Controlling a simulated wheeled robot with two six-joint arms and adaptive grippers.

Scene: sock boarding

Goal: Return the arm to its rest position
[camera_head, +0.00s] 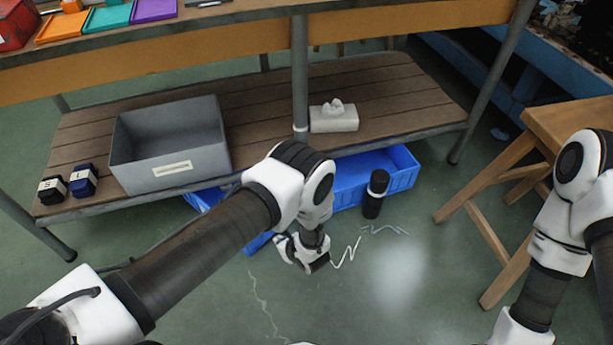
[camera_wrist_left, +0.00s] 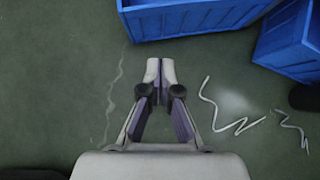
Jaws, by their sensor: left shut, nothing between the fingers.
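My left arm (camera_head: 205,240) reaches in from the lower left across the head view. Its gripper (camera_head: 318,266) hangs low over the green floor, in front of the blue crates. In the left wrist view the left gripper (camera_wrist_left: 160,68) is shut and its fingertips meet with nothing between them. My right arm (camera_head: 560,230) is at the right edge of the head view and runs out of the bottom of the picture. The right gripper is not in view.
A workbench has a slatted lower shelf (camera_head: 262,95) with a grey bin (camera_head: 170,147), two dark rolled bundles and a tissue box (camera_head: 333,120). Blue crates (camera_head: 405,168) and a black cylinder (camera_head: 375,194) stand on the floor. A wooden stool (camera_head: 500,207) is at right.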

